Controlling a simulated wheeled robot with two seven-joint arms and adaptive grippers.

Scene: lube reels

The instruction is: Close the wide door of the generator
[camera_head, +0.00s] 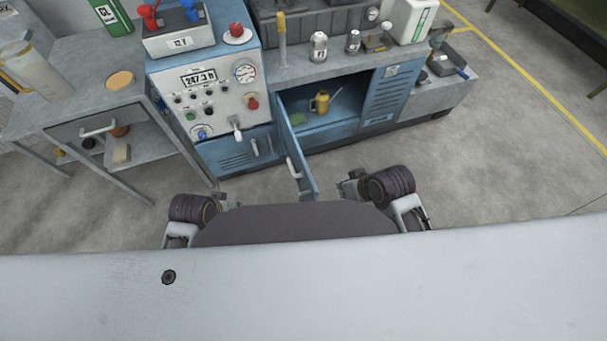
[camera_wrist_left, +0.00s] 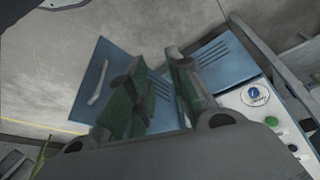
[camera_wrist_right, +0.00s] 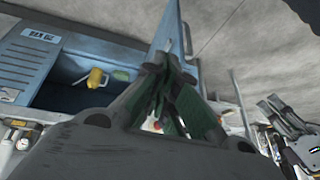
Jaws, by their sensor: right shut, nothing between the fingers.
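The generator (camera_head: 215,100) is a blue cabinet with a grey control panel. Its wide door (camera_head: 300,155) stands open, swung out toward me from the left edge of the opening. A pale handle (camera_head: 293,168) is on its outer, left face. My right gripper (camera_head: 346,186) is shut and empty, to the right of the door's free end. In the right wrist view the door (camera_wrist_right: 167,35) rises just beyond the fingertips; contact cannot be told. My left gripper (camera_head: 224,199) is left of the door. In the left wrist view its fingers (camera_wrist_left: 160,85) are apart and empty, with the door (camera_wrist_left: 97,70) beyond them.
Inside the opening are a yellow oil can (camera_head: 320,102) and a green cloth (camera_head: 299,118). A vented blue panel (camera_head: 384,92) is right of the opening. A grey side table (camera_head: 75,95) stands left. Floor (camera_head: 480,150) at right is clear.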

